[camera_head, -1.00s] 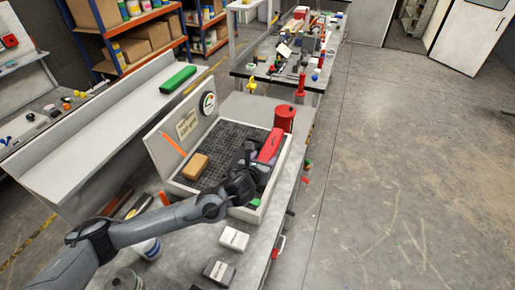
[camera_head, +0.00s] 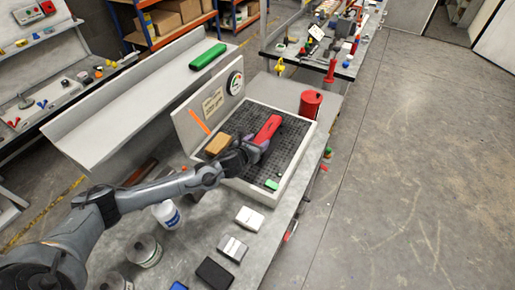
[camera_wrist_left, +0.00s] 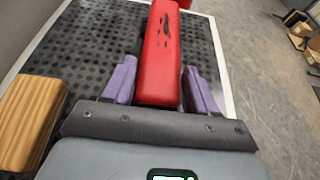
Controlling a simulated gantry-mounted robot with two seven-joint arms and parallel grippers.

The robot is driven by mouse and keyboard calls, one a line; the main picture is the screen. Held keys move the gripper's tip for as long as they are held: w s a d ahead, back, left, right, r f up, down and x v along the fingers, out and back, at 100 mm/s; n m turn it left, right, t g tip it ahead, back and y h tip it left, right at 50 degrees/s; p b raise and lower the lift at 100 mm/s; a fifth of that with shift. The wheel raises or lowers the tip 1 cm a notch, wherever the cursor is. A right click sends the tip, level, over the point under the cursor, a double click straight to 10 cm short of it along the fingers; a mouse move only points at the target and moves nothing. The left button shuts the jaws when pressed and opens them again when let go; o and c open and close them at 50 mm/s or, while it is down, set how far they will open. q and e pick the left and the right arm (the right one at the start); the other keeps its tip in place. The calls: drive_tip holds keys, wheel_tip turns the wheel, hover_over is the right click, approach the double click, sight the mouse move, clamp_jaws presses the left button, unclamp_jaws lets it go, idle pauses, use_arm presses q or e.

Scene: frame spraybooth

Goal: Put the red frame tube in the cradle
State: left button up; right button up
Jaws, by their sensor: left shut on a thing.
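The red frame tube (camera_head: 268,129) is a red block with dark scuff marks. It is over the middle of the booth's black perforated floor; I cannot tell whether it touches it. My left gripper (camera_head: 257,148) is shut on its near end. In the left wrist view the purple fingers (camera_wrist_left: 160,85) are on either side of the red tube (camera_wrist_left: 161,50), which points away from the wrist. I cannot make out a distinct cradle. My right gripper is not in view.
The open booth box has a pale rim (camera_head: 297,176). A wooden block (camera_head: 217,145) lies just left of my gripper, and a small green piece (camera_head: 271,185) near the front. A red can (camera_head: 310,103) stands behind the box. White and dark boxes (camera_head: 233,248) sit on the near bench.

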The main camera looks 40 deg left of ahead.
use_arm(q)
drive_tip(key=shift+f, duration=1.85)
drive_tip(key=shift+f, duration=0.2)
drive_tip(key=o, duration=1.2)
drive_tip(key=shift+r, duration=0.15)
